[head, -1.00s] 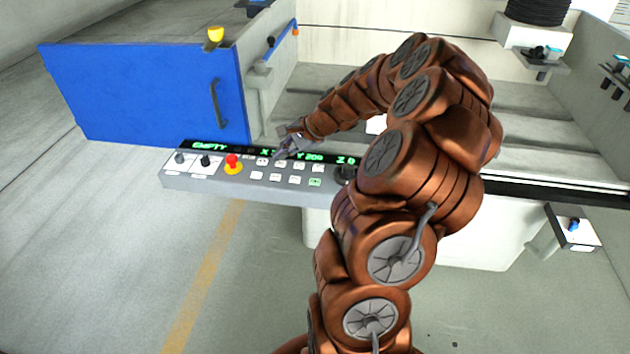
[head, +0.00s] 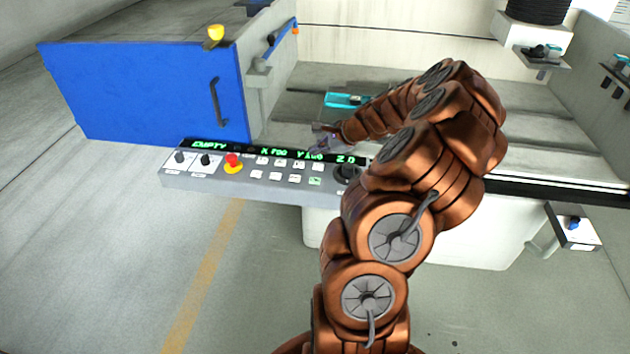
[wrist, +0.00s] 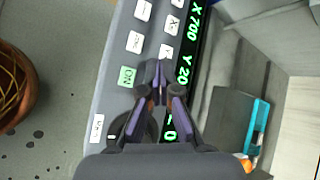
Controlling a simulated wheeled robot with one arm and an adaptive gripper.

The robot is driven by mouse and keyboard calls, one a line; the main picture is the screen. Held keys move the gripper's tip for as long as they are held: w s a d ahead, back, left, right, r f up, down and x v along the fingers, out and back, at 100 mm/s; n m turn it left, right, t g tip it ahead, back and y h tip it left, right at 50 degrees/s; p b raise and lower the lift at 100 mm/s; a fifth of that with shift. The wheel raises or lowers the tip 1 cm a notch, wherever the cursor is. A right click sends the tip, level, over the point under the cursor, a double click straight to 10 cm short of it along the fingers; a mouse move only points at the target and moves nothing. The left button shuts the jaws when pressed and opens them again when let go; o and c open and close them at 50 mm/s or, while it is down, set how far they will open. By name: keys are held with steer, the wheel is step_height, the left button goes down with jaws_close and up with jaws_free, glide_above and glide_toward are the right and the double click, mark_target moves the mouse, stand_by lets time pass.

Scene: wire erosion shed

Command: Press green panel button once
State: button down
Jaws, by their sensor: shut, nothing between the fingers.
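The green button (head: 315,181) is at the lower right of the button rows on the grey control panel (head: 215,184). It also shows in the wrist view (wrist: 127,76), left of my fingertips and uncovered. My gripper (head: 316,150) is shut and empty, over the display strip, farther back than the green button in the head view. In the wrist view my gripper (wrist: 153,68) points at the panel between the green button and the display. I cannot tell how high the tips are above the panel.
White buttons (head: 276,176) lie left of the green one. A black knob (head: 346,173) is to its right. A blue door (head: 150,95) stands behind. A teal-edged object (head: 345,100) lies behind my gripper.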

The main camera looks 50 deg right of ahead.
mark_target(316, 181)
steer(key=shift+f+b, duration=2.2)
steer(key=shift+f, duration=1.9)
steer(key=shift+f, duration=0.1)
steer(key=shift+f, duration=0.3)
steer(key=shift+f+b, duration=0.3)
steer(key=shift+f, duration=0.1)
steer(key=shift+r, duration=0.2)
steer(key=shift+r+p, duration=0.6)
steer(key=shift+r, duration=0.05)
steer(key=shift+r+p, duration=1.5)
steer(key=shift+r, duration=1)
